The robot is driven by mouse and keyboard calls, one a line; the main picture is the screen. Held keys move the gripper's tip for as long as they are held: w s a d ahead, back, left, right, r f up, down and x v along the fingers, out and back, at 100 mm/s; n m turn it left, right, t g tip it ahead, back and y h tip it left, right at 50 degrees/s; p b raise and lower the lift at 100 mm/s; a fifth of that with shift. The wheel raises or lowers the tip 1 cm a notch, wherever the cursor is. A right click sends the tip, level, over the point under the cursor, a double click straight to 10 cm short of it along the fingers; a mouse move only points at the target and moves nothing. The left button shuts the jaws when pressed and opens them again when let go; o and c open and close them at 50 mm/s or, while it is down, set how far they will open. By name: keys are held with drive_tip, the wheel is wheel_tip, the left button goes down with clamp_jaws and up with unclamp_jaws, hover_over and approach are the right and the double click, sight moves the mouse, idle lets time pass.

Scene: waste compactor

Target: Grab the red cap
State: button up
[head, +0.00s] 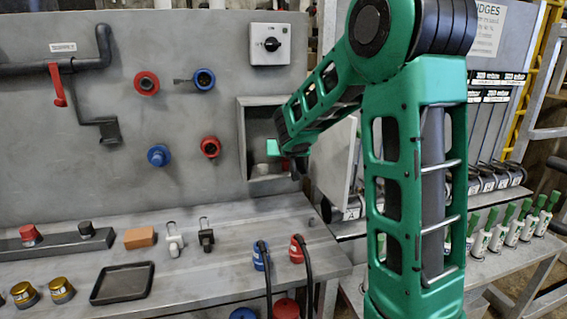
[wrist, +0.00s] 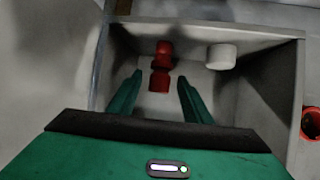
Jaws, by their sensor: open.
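A red cap (wrist: 160,80) lies inside the open grey box in the wrist view, with another red piece (wrist: 163,52) just behind it. I cannot tell whether the two are joined. My gripper (wrist: 160,77) is open, its two green fingers reaching into the box on either side of the nearer red piece. I see no clear contact between fingers and red. In the head view my gripper (head: 274,147) is at the mouth of the wall box, and the red cap is not clearly visible there.
A white cap (wrist: 221,56) stands right of the red one in the box. The box walls (head: 243,140) are close around my gripper. The bench below holds a black tray (head: 122,283), an orange block (head: 140,238) and several fittings. Red and blue connectors (head: 147,83) project from the panel.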

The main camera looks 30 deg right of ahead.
drive_tip(key=shift+w, duration=0.1)
drive_tip(key=c, duration=1.1)
drive_tip(key=shift+c, duration=0.2)
drive_tip(key=shift+r, duration=0.1)
